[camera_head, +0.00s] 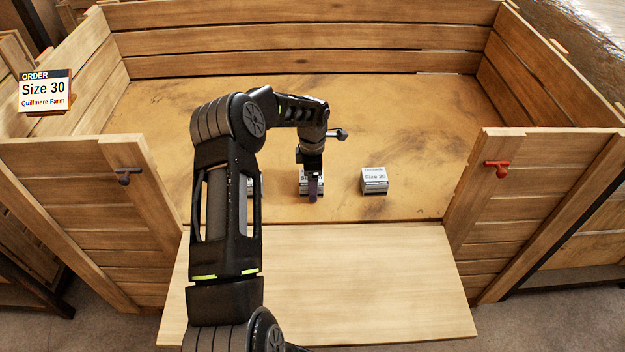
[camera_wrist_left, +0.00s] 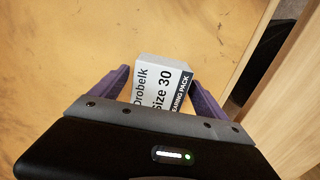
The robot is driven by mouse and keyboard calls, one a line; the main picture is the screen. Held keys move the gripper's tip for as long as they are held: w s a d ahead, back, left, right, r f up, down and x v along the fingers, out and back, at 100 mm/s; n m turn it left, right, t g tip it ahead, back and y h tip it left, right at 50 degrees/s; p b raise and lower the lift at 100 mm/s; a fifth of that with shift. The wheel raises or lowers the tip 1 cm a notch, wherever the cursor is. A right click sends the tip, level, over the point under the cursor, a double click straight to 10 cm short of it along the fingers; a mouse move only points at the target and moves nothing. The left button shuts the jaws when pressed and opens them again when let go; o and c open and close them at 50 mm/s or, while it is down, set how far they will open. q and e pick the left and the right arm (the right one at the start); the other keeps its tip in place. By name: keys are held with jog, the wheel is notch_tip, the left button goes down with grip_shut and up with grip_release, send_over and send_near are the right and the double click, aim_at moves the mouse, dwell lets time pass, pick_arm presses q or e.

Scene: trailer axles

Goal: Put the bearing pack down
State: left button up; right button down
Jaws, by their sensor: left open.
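The bearing pack (camera_head: 304,188) is a small white and grey box on the wooden floor of the crate, near the front opening. In the left wrist view the pack (camera_wrist_left: 160,92) reads "Drobelk Size 30" and "BEARING PACK". My left gripper (camera_head: 312,187) points down over it. Its purple fingers (camera_wrist_left: 160,85) are open on either side of the pack, with a narrow gap showing. The pack's underside is hidden, but it appears to rest on the floor. My right gripper is not in view.
A "Size 26" box (camera_head: 374,181) stands to the right. Another box (camera_head: 249,187) is mostly hidden behind my left arm. An order sign (camera_head: 45,92) reads "Size 30, Quillmere Farm". The lowered front flap (camera_head: 370,280) is bare; slatted walls (camera_head: 300,50) enclose the floor.

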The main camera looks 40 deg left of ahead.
pick_arm(q)
notch_tip(320, 180, up, 12)
jog(key=b, duration=0.1)
jog(key=shift+r+b, duration=0.15)
jog(key=shift+b, duration=0.25)
dwell(0.7)
